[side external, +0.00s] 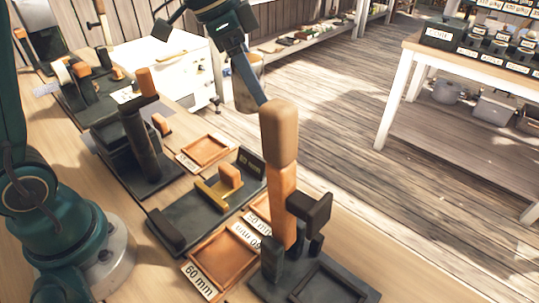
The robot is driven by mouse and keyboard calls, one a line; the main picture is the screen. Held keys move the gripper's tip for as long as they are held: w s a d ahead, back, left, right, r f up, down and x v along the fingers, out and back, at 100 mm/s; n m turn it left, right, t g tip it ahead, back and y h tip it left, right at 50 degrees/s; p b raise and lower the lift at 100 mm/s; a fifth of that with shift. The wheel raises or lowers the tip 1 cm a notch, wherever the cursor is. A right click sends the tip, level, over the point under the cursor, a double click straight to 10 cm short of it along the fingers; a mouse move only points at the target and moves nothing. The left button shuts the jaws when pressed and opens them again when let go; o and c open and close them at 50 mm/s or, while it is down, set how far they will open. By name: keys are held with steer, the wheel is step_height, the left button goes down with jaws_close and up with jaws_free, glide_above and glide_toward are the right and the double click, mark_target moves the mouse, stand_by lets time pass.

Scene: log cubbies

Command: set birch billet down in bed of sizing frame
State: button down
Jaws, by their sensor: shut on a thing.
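My gripper (264,102) reaches down from the top middle; a long dark finger slants to the top of a tan block with rounded edges. I take this block to be the birch billet (280,135), held upright. An orange upright (284,205) shows directly below it; I cannot tell whether the two are touching or one piece. The upright stands at a dark fixture (262,288) with a black bracket (312,208) and a recessed square. Another dark frame (190,212) with a brass corner holds an orange block (230,174). Which one is the sizing frame is unclear. The fingertips are mostly hidden.
Shallow wooden trays, one labelled 60 mm (222,262), lie between the fixtures; another tray (207,150) lies behind. A dark post with an orange top (145,82) stands at left. A white cabinet (172,75) is behind.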

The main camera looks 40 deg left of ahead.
steer(key=w+d+f+m+g+h, duration=0.1)
steer(key=d+f+m, duration=0.3)
steer(key=d, duration=0.6)
steer(key=x, duration=0.2)
steer(key=shift+w+f, duration=0.25)
steer(key=shift+f, duration=0.05)
steer(key=shift+a, duration=0.1)
steer(key=d+f, duration=0.2)
steer(key=d, duration=0.1)
steer(key=s+d+f, duration=0.1)
steer(key=d+f, duration=0.1)
steer(key=d, duration=0.2)
steer(key=s+d+f, duration=0.1)
steer(key=d+f, duration=0.2)
steer(key=d, duration=0.1)
steer(key=shift+d, duration=0.15)
steer(key=shift+f, duration=1.8)
steer(key=shift+f, duration=0.2)
steer(key=shift+c, duration=0.7)
jaws_free()
